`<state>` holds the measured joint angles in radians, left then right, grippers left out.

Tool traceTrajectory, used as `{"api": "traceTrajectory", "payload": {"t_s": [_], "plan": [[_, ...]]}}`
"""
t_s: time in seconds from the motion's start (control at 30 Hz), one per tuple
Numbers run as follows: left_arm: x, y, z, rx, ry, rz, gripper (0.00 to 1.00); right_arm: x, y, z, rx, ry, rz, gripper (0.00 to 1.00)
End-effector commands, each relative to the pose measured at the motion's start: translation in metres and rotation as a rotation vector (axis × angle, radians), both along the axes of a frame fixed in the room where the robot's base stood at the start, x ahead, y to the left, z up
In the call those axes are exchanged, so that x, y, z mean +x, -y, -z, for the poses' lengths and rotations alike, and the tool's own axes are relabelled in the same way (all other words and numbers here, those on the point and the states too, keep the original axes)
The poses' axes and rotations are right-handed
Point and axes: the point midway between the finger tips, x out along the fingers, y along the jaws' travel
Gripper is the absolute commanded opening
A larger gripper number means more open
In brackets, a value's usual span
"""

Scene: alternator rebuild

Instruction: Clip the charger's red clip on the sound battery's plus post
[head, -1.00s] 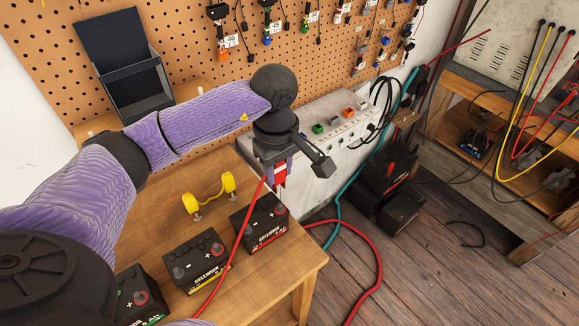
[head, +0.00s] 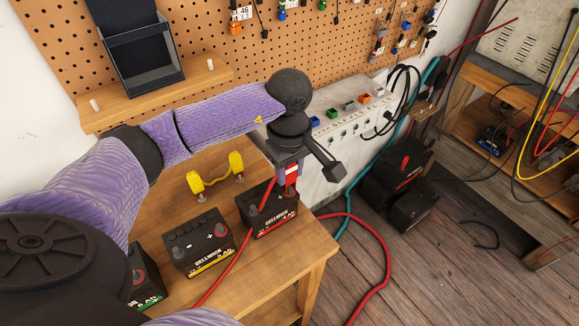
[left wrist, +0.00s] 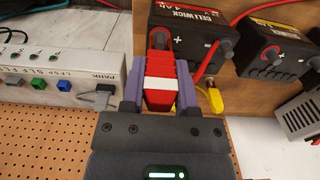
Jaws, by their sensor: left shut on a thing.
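My left gripper (head: 290,172) is shut on the charger's red clip (head: 291,177), with its white band between the fingers. The clip also shows in the left wrist view (left wrist: 160,84), its nose at a dark post (left wrist: 158,38) of the red-labelled battery (head: 268,210). In the head view it is at the battery's right end. I cannot tell whether the clip grips the post. My right gripper is out of view.
A yellow handle-like part (head: 215,176) stands on the wooden table (head: 285,265) behind the batteries. A white panel (head: 340,150) with coloured blocks is behind the gripper. Black boxes (head: 400,180) and a looped red cable (head: 385,255) lie on the floor at right.

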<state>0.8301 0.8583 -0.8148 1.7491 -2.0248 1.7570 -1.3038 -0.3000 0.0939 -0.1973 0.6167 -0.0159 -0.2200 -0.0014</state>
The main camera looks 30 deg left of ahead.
Motion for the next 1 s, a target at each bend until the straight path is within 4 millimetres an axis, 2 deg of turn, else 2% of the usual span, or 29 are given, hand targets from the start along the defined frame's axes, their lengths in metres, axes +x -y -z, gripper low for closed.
{"api": "traceTrajectory", "payload": {"t_s": [0.27,0.3,0.5,0.77,0.87,1.0], "plan": [[0.0,0.0,0.003,0.0,0.0,0.0,0.1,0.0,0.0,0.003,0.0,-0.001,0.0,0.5],[0.0,0.0,0.004,0.0,0.0,0.0,0.4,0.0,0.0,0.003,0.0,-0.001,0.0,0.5],[0.0,0.0,0.004,0.0,0.0,0.0,0.79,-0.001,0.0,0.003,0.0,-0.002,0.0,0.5],[0.0,0.0,0.0,0.001,0.0,0.0,0.79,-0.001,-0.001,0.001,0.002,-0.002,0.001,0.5],[0.0,0.0,-0.014,0.001,0.002,0.0,0.79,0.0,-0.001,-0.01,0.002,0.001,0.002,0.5],[0.0,0.0,-0.046,0.001,0.002,0.001,0.79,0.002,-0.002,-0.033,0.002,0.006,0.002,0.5]]}}
